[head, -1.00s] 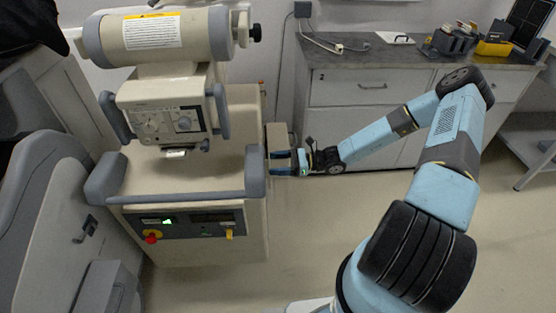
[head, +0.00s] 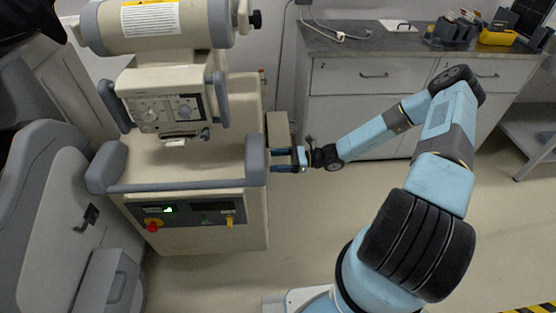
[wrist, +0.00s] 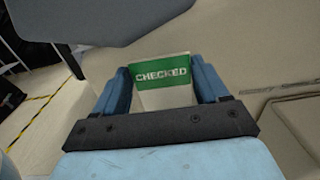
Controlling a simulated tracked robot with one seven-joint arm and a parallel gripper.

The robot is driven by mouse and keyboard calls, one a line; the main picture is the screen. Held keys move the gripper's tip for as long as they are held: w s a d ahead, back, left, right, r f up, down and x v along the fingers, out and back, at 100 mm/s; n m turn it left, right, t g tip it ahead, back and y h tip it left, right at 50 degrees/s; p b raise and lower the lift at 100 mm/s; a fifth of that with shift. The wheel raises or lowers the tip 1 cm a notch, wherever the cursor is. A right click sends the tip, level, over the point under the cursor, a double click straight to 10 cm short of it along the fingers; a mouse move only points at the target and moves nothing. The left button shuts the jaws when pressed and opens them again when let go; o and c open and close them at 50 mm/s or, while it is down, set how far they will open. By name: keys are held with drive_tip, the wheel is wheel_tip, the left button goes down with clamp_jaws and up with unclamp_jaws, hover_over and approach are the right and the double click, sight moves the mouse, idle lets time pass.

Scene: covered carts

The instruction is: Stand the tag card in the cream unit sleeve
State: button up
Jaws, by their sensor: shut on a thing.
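The tag card (wrist: 160,82) has a green band reading CHECKED over a white lower part. My gripper (wrist: 162,90) is shut on it, with a blue finger at each side edge. In the head view my gripper (head: 280,160) is at the right side of the cream unit (head: 195,235), close to its side wall. The card cannot be made out there. I cannot make out a sleeve for certain in either view, nor whether the card's hidden lower end touches anything.
A small cream box (head: 279,130) projects at the unit's right side, just behind my gripper. A grey padded bar end (head: 256,160) is close on the left. A drawer cabinet (head: 365,105) stands behind my arm.

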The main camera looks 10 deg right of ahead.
drive_tip(key=o, duration=1.2)
drive_tip(key=shift+o, duration=0.2)
drive_tip(key=d, duration=1.3)
drive_tip(key=shift+s+d, duration=0.25)
drive_tip(key=shift+d, duration=0.15)
